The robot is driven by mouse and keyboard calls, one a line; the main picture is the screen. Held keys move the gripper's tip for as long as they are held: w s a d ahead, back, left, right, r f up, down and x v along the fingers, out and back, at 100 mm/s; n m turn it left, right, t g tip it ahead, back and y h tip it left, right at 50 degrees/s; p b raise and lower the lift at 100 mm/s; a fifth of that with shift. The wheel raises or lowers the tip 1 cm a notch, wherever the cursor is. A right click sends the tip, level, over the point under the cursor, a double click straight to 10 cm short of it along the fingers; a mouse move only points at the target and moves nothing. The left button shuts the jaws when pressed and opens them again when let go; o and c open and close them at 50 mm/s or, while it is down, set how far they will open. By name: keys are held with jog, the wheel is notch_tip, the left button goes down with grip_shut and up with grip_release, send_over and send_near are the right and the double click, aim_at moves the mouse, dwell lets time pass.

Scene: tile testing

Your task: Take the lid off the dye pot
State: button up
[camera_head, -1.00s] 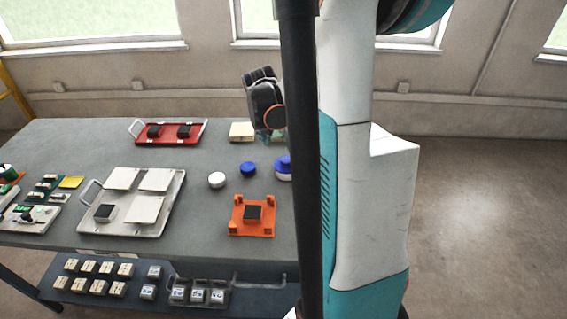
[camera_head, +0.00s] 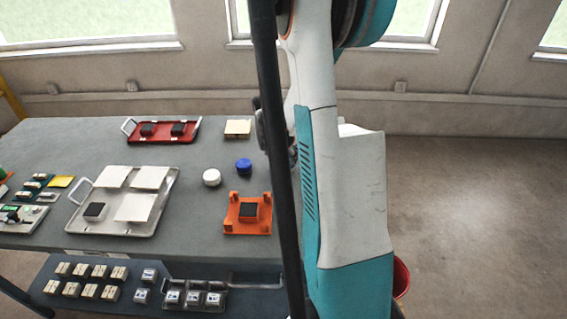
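A small round blue pot or lid (camera_head: 243,166) sits on the grey table, right of centre. A round white one (camera_head: 211,177) sits just to its left. I cannot tell which of these, if any, is the dye pot. A larger white pot with a blue top, seen earlier to their right, is now hidden behind my arm and the dark post. My gripper (camera_head: 262,128) shows only as a dark sliver beside the post, above and right of the blue piece. Its fingers are hidden, so I cannot tell whether they are open or hold anything.
The table (camera_head: 200,225) also bears an orange fixture (camera_head: 247,228) with a dark block, a pale tray (camera_head: 160,225) with white tiles, a red tray (camera_head: 158,140) and a beige block (camera_head: 237,129). A lower shelf holds several small blocks. A red bucket (camera_head: 401,278) stands right of my arm.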

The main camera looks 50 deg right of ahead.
jog(key=shift+r, duration=0.1)
jog(key=shift+c, duration=0.2)
jog(key=c, duration=0.9)
